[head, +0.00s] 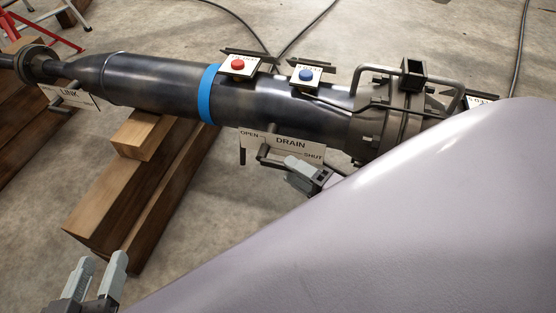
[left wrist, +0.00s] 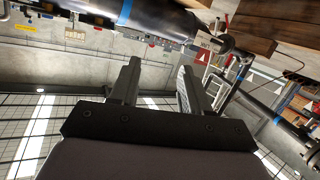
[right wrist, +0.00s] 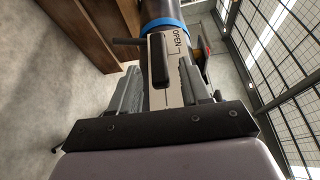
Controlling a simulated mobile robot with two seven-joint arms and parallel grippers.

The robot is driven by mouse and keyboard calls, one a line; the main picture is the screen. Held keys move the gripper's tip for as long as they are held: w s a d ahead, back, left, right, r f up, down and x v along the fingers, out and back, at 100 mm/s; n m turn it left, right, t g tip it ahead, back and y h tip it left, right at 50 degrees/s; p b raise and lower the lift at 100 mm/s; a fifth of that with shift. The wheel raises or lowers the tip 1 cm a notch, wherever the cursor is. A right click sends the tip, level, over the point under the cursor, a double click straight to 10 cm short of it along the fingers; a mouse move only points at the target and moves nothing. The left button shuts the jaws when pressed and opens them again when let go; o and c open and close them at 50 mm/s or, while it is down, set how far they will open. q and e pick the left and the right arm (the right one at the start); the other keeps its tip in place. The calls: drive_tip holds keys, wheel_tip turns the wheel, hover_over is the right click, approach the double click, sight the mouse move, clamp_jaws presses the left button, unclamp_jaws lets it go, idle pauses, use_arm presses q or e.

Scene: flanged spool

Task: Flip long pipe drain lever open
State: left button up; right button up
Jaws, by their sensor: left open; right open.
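The long dark pipe (head: 165,88) lies across the head view. Its white DRAIN plate (head: 290,142) reads OPEN at left and SHUT at right. The dark drain lever (head: 270,158) lies along the plate's lower edge, reaching toward SHUT. My right gripper (head: 297,168) is open at the lever's right part. In the right wrist view, the lever (right wrist: 158,60) stands between the open fingers (right wrist: 158,82), with a gap visible on each side; contact cannot be told. My left gripper (head: 102,264) is open and empty at the lower left, well away from the lever.
Wooden beams (head: 140,190) support the pipe. A red button (head: 238,64) and a blue button (head: 306,75) sit on top. A LINK plate (head: 70,95) is at left, and a flange with bar handles (head: 400,125) at right. My pale arm covers the lower right.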

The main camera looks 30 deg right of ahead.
sight(278, 162)
drive_tip(key=shift+b+x, duration=0.75)
drive_tip(key=shift+x, duration=1.8)
clamp_jaws()
